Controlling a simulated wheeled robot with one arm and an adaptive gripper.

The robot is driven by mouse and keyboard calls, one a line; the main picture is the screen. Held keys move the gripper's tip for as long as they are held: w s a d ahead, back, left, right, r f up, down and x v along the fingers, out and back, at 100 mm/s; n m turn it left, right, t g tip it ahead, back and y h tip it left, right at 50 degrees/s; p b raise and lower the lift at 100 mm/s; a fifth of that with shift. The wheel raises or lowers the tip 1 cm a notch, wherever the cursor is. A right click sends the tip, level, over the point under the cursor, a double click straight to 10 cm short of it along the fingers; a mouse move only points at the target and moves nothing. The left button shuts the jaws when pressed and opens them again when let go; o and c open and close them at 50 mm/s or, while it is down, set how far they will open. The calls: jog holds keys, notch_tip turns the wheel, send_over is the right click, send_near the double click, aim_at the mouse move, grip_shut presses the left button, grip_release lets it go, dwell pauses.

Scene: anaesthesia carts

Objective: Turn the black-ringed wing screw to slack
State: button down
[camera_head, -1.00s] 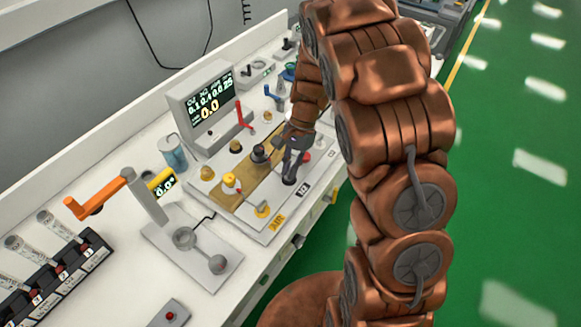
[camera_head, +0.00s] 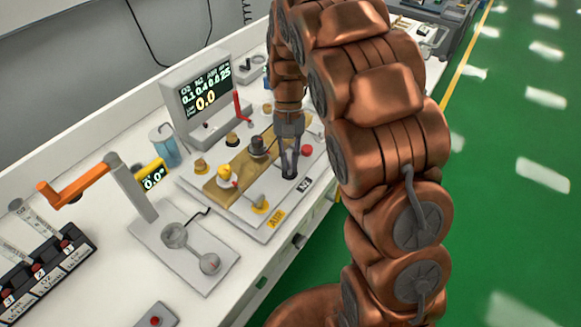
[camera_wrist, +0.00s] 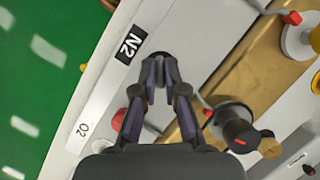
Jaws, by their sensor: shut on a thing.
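The black-ringed wing screw (camera_head: 289,176) is on the pale panel (camera_head: 252,222), beside the N2 label (camera_head: 304,184). My gripper (camera_head: 289,168) reaches down onto it from above, upright, with its fingers closed around the wing. In the wrist view my gripper (camera_wrist: 161,66) has its fingertips together beside the N2 label (camera_wrist: 129,45). The fingers hide nearly all of the wing, so its angle cannot be told. A yellow-ringed wing screw (camera_head: 260,206) is by the AIR label (camera_head: 275,218). A red one (camera_head: 307,150) is on the other side, by the O2 label (camera_wrist: 83,130).
A dark knob (camera_head: 258,147) and a yellow knob (camera_head: 226,176) stand on the brass strip (camera_head: 222,192) left of my gripper. A grey monitor (camera_head: 182,102) stands behind. An orange-handled crank (camera_head: 75,188) is at the left. Green floor (camera_head: 500,230) is clear at the right.

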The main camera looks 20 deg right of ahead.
aim_at(281, 167)
jog(key=n+b, duration=0.1)
jog(key=n, duration=0.1)
jog(key=n+h+b, duration=0.1)
jog(key=shift+w+a+f+n, duration=0.1)
jog(key=shift+f+n, duration=0.05)
jog(key=shift+n, duration=0.25)
jog(key=shift+n+h+b, duration=0.9)
jog(key=shift+n+b, duration=0.1)
jog(key=shift+n, duration=0.9)
jog(key=c, duration=1.2)
grip_release()
jog(key=shift+c, duration=0.2)
jog(key=shift+r, duration=0.2)
jog(key=v, duration=0.7)
jog(key=shift+r, duration=0.2)
jog(key=shift+a, duration=0.1)
